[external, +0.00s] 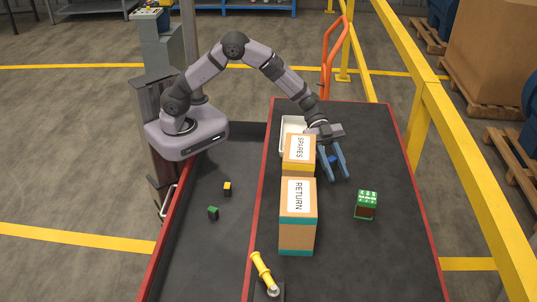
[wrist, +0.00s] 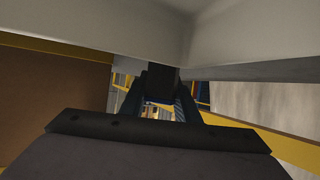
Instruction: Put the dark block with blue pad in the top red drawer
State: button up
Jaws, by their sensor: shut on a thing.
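My gripper (external: 336,176) is to the right of the SPARES box, its two blue-grey fingers pointing toward the near side of the table. It is shut on the dark block with blue pad (external: 333,159), of which only a small blue part shows between the fingers. In the wrist view the dark block (wrist: 161,82) sits between the fingers, with a thin blue edge at its lower side.
The SPARES box (external: 299,150) and RETURN box (external: 298,220) stand left of my gripper, with a white tray (external: 287,133) behind. Small yellow-topped (external: 227,188) and green-topped blocks (external: 213,213) lie left. A yellow handle (external: 263,270) stands in front.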

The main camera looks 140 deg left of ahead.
notch_tip(320, 180, up, 17)
jog(key=p, duration=1.1)
jog(key=shift+f+p, duration=0.2)
jog(key=shift+p, duration=0.2)
